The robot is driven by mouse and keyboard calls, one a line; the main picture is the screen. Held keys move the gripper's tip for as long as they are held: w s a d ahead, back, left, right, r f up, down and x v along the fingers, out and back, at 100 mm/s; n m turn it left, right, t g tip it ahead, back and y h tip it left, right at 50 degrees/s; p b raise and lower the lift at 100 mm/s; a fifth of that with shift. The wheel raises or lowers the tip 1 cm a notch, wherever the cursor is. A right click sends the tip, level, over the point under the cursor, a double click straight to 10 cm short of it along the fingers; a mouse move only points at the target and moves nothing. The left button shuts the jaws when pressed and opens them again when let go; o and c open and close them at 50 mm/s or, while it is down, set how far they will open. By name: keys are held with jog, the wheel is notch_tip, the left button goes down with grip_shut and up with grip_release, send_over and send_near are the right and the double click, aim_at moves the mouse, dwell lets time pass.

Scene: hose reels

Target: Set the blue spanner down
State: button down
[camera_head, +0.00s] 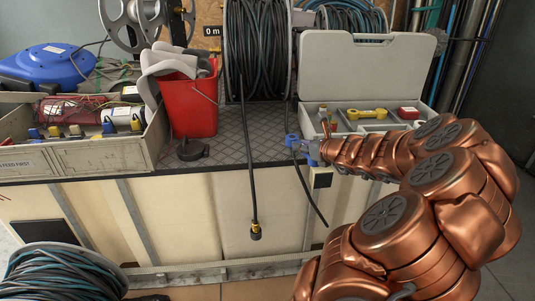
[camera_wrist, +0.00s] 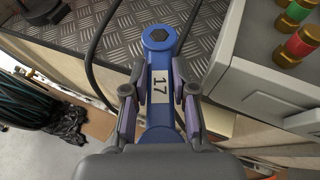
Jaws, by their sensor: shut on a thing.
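The blue spanner, marked 17, is held in my gripper (camera_wrist: 160,95). In the wrist view the spanner (camera_wrist: 159,62) lies lengthwise between the two fingers, its ring end pointing away over the edge of the dark tread-plate bench top (camera_wrist: 122,25). In the head view my gripper (camera_head: 307,148) is at the bench's front edge, left of the open grey case (camera_head: 365,65). The spanner's ring end (camera_head: 291,140) shows there at the gripper's tip. The spanner's near end is hidden by my gripper. I cannot tell whether the spanner touches the bench.
The grey case holds a yellow spanner (camera_head: 367,114) and fittings. A red bucket (camera_head: 191,100) with a grey cloth stands left. A black hose (camera_head: 248,150) hangs over the front edge from the reel. Bare bench top shows between bucket and case. A crate (camera_head: 110,155) stands at left.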

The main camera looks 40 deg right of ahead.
jog(key=b, duration=0.3)
send_over(267, 148)
jog(key=s, duration=0.2)
jog(key=shift+f, duration=0.85)
jog(key=shift+w, duration=0.85)
jog(key=shift+w+f+b, duration=0.1)
jog(key=shift+f+b, duration=1.15)
jog(key=shift+f, duration=0.45)
jog(key=shift+f, duration=0.2)
jog(key=c, duration=0.9)
grip_release()
jog(key=shift+c, duration=0.2)
jog(key=shift+r, duration=0.2)
jog(key=shift+r, duration=0.1)
jog(key=p+v, duration=0.3)
jog(key=v, duration=0.9)
